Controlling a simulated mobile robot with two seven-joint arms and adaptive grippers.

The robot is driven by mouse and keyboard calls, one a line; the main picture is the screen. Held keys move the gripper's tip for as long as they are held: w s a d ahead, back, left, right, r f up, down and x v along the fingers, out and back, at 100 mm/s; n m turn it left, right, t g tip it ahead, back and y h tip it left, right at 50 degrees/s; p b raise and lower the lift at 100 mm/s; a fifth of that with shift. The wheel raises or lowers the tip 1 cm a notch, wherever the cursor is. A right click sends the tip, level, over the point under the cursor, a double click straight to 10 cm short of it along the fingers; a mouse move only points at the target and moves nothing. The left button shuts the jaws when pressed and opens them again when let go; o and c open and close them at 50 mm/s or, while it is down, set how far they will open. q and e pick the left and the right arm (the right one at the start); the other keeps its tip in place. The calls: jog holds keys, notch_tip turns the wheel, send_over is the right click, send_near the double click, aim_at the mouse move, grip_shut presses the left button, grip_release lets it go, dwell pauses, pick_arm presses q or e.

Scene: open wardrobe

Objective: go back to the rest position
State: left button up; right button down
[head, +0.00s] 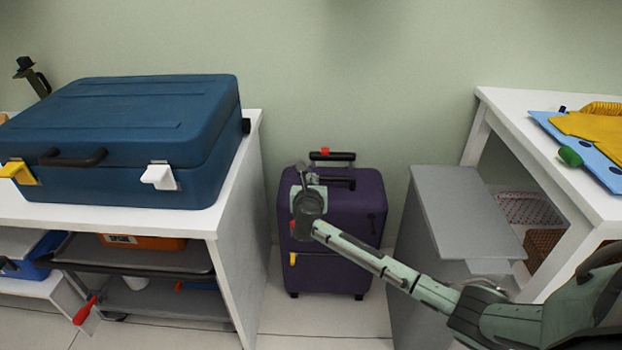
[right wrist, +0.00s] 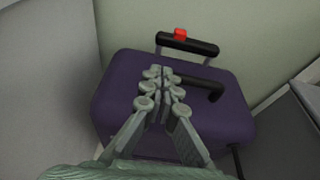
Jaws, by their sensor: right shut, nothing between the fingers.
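My right arm comes in from the lower right of the head view. Its gripper (head: 302,172) is in front of the upper part of a purple suitcase (head: 345,225), which stands upright on the floor. In the right wrist view the gripper's fingers (right wrist: 163,73) are together and empty, over the suitcase's purple top (right wrist: 118,100). The suitcase's black handle with a red button (right wrist: 188,44) is beyond the fingertips. Whether the fingers touch the suitcase cannot be told. My left gripper is not in view.
A white table (head: 235,180) on the left carries a blue case (head: 140,135), with shelves below. On the right are a grey cabinet (head: 460,215) and a white table (head: 500,98) with yellow cloth (head: 595,125). Open tiled floor (head: 325,318) lies in front of the suitcase.

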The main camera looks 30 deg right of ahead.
dwell(0.4)
jog(key=s+a+f+m+g+y, duration=0.2)
jog(key=s+f+m+g, duration=0.1)
jog(key=s+f+m, duration=0.5)
jog(key=s+a+f+m+g+y, duration=0.1)
jog(key=s+a+f+m+g, duration=0.15)
jog(key=s+f+m, duration=0.45)
jog(key=s+a+f+m+g+y, duration=0.1)
jog(key=s+f+m, duration=0.2)
jog(key=s, duration=0.4)
jog(key=s+a+f+m+g+y, duration=0.1)
jog(key=s+f+m, duration=0.3)
jog(key=s, duration=0.4)
jog(key=s+a+f+m+g+y, duration=0.1)
jog(key=s+a+f+m+g, duration=0.1)
jog(key=s+m, duration=0.4)
jog(key=shift+s+a+f+y, duration=0.2)
jog(key=shift+s+f+y, duration=0.2)
jog(key=shift+s+f, duration=0.6)
jog(key=shift+s+r, duration=0.2)
jog(key=shift+r, duration=0.05)
